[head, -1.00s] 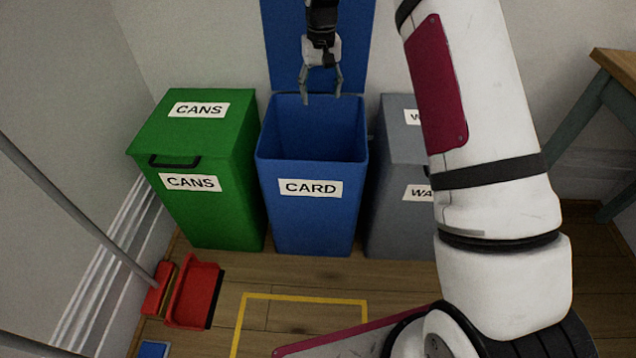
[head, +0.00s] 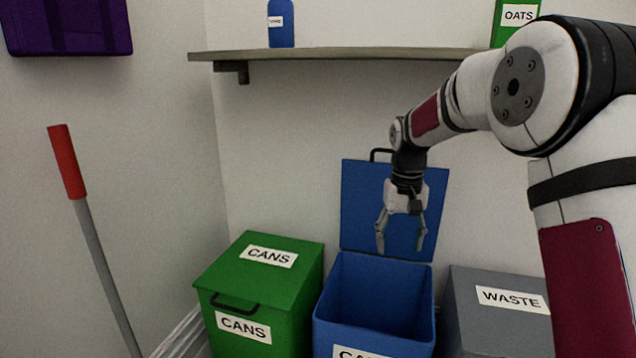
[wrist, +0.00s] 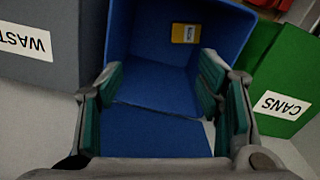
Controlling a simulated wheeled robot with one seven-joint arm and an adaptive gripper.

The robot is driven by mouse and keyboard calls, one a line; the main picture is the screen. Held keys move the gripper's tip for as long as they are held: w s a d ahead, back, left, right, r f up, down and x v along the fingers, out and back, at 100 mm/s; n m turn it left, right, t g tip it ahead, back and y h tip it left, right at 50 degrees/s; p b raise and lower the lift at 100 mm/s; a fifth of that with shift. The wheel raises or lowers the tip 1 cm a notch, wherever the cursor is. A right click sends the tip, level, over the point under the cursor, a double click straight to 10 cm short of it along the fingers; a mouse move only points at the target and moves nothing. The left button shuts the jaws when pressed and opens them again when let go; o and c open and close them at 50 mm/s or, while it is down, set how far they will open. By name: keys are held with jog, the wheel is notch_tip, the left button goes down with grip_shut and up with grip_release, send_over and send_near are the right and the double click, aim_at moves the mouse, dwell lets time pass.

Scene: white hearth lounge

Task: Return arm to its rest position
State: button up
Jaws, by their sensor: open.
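My gripper (head: 400,240) is open and empty in the head view, pointing down above the blue card bin (head: 325,335), in front of its raised lid (head: 362,200). My arm reaches in from the right of the picture. In the wrist view the open fingers of my gripper (wrist: 162,100) frame the inside of the blue bin (wrist: 150,85). A small yellow item with a blue and white label (wrist: 186,33) lies inside the bin in that view. The bin's inside floor is hidden in the head view.
The shut green cans bin (head: 290,280) stands left of the blue bin and the grey waste bin (head: 490,325) right. A shelf (head: 350,62) above holds a blue bottle (head: 281,25) and a green oats box (head: 510,20). A red-gripped pole (head: 95,240) leans at left.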

jog(key=s+r, duration=0.6)
jog(key=s, duration=0.6)
jog(key=s+r, duration=0.6)
jog(key=s, duration=0.6)
jog(key=s+f, duration=0.3)
jog(key=s, duration=0.8)
jog(key=s+f, duration=0.3)
jog(key=s, duration=0.9)
notch_tip(320, 180, up, 37)
jog(key=t+p, duration=0.4)
jog(key=p, duration=3)
jog(key=shift+w+d+p, duration=0.25)
jog(key=shift+w+p, duration=0.05)
jog(key=shift+c, duration=0.5)
